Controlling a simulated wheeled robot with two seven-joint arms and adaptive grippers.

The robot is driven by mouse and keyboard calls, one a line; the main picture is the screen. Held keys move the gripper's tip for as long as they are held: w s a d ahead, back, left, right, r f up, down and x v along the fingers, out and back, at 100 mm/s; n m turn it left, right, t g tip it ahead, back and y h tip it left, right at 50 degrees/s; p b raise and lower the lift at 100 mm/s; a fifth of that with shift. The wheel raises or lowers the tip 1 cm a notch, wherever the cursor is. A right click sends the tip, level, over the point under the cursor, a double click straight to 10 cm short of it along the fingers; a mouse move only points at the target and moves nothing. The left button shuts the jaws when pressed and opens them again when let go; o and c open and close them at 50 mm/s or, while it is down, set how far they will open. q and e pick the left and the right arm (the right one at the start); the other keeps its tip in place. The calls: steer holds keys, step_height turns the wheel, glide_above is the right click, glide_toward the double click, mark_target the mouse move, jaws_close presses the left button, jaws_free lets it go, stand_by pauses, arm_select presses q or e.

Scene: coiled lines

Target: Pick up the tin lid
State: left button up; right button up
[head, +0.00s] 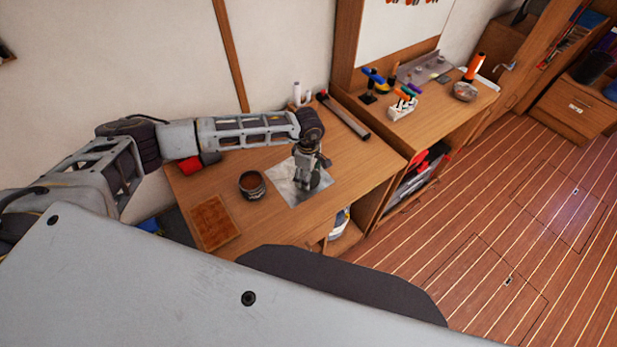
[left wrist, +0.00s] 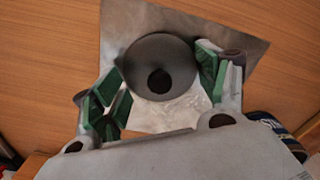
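The tin lid (left wrist: 150,50) is a round, dark grey disc with a darker round spot near its middle. It lies on a shiny metal sheet (left wrist: 190,108) on the wooden bench. My left gripper (left wrist: 160,82) is over the lid, its green-padded fingers spread wide on either side of it. I cannot tell whether the pads touch the rim. In the head view my left gripper (head: 312,181) points down over the metal sheet (head: 287,190) and mostly hides the lid. My right gripper is not in view.
A dark round tin (head: 252,186) stands left of the sheet, with a brown tray (head: 214,222) beyond it at the bench's left. A grey tube (head: 345,116) lies toward the back right. Coloured-handled tools (head: 403,102) stand on the adjoining bench.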

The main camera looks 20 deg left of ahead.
arm_select(q)
steer(key=shift+s, duration=0.2)
steer(key=c, duration=0.7)
steer(key=shift+c, duration=0.3)
steer(key=shift+s+a+f, duration=0.1)
steer(key=shift+f, duration=0.1)
steer(key=shift+c, duration=0.7)
steer(key=shift+r, duration=0.4)
jaws_close()
steer(key=shift+w+r+b, duration=0.2)
steer(key=shift+r+b, duration=0.1)
steer(key=shift+r, duration=0.05)
step_height(320, 180, up, 7)
steer(key=shift+w+r+b, duration=0.1)
steer(key=shift+b, duration=0.65)
steer(key=shift+r, duration=0.85)
